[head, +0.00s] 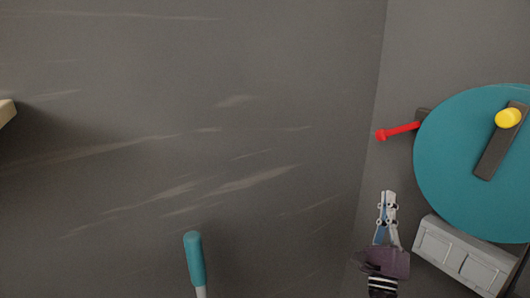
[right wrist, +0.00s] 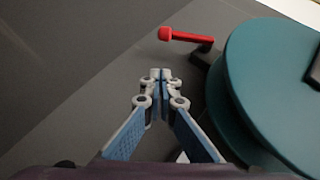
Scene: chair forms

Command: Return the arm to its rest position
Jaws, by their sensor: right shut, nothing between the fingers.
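My right gripper (head: 388,196) is at the lower right of the head view, left of a round teal seat (head: 455,150) and apart from it. In the right wrist view the gripper's fingers (right wrist: 160,76) meet at the tips, with nothing between them. A red lever (right wrist: 185,37) with a rounded end lies beyond the fingertips, beside the teal disc (right wrist: 265,90). The red lever also shows in the head view (head: 398,131), above the gripper. My left gripper is not in view.
A dark bar with a yellow knob (head: 508,117) is on the teal disc. A grey box-like part (head: 462,255) is below it. A teal-topped rod (head: 194,260) stands at the bottom. A pale edge (head: 6,111) shows at far left. Much bare grey surface lies between.

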